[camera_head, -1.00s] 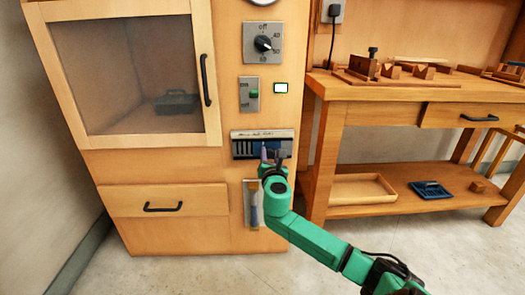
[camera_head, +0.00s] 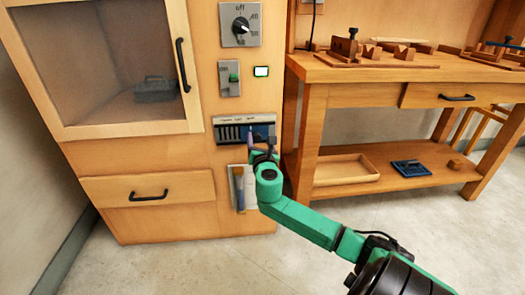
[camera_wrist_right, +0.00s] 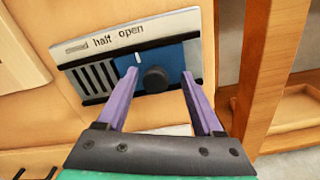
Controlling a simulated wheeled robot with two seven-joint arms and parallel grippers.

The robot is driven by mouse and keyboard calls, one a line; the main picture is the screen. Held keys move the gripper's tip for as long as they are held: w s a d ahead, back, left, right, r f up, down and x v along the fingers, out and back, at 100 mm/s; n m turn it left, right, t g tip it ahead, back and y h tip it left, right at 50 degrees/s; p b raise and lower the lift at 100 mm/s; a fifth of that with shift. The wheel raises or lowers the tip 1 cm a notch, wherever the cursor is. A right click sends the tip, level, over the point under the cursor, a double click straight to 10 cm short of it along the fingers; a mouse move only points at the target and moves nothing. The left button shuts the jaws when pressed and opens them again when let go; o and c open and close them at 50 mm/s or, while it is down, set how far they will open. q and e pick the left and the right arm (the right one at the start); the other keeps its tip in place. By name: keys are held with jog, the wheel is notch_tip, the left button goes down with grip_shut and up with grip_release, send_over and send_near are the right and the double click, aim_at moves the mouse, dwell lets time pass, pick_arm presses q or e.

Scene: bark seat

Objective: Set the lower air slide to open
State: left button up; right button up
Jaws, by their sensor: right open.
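The lower air slide (camera_head: 230,132) is a grey vent panel with dark slots on the cabinet front, and it also shows in the right wrist view (camera_wrist_right: 98,77). Its blue plate (camera_wrist_right: 125,70) carries a round black knob (camera_wrist_right: 155,79) and covers the right part; several slots at the left are bare. The words "half" and "open" are readable above; a white mark on the plate lies just below right of "open". My right gripper (camera_head: 261,142) is open and empty. In the wrist view its purple fingers (camera_wrist_right: 160,83) appear either side of the knob; I cannot tell their depth. My left gripper is out of view.
A dial (camera_head: 240,25) and a green switch (camera_head: 233,77) sit above the slide. A drawer (camera_head: 148,188) is at the left. The workbench (camera_head: 340,72) stands close at the right.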

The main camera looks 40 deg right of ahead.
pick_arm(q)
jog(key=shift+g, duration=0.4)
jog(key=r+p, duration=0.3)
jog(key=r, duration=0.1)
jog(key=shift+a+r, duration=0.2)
pick_arm(e)
jog(key=v, duration=1.3)
jog(key=shift+s+a, duration=0.2)
jog(key=shift+s, duration=0.05)
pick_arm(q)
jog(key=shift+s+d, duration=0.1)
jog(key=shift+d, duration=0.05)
